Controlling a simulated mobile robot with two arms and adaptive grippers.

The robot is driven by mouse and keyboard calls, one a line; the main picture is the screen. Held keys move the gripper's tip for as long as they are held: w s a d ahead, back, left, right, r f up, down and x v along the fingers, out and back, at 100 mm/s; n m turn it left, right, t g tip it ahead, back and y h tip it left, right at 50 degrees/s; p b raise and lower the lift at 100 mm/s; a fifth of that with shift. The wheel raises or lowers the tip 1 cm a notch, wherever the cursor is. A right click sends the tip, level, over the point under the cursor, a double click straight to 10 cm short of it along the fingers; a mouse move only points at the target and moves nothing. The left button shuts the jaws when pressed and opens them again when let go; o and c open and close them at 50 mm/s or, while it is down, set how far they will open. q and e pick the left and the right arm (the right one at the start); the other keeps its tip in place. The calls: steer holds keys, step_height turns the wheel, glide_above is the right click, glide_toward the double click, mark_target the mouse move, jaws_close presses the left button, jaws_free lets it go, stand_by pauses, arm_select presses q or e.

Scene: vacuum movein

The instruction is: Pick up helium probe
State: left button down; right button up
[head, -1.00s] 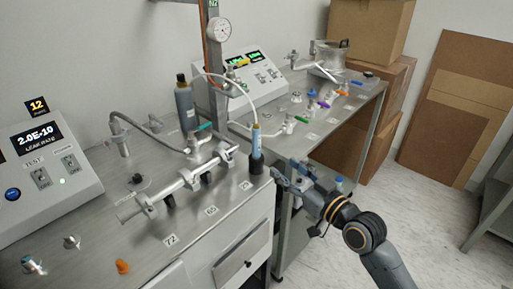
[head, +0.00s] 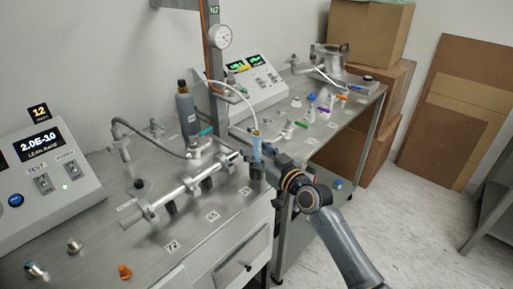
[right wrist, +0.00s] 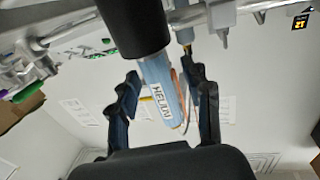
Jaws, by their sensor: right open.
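The helium probe (head: 256,146) is a light blue cylinder standing upright in a dark holder at the bench's right front edge. A white hose arcs from its top back to the post. In the right wrist view the probe (right wrist: 160,80) shows its HELIUM label, with its lower end in the black holder (right wrist: 134,25). My right gripper (head: 258,155) is at the probe from the right. In the right wrist view the right gripper (right wrist: 165,98) is open, one finger on each side of the probe. I cannot tell whether either finger touches it. My left gripper is not in view.
A metal pipe manifold (head: 185,190) lies on the bench just left of the probe. A dark gas bottle (head: 186,112) and a post with a gauge (head: 219,37) stand behind. A second bench (head: 335,120) holds small coloured fittings.

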mark_target(257, 131)
jaws_close()
stand_by(0.3)
step_height(257, 131, up, 10)
steer(key=shift+r, duration=0.1)
stand_by(0.4)
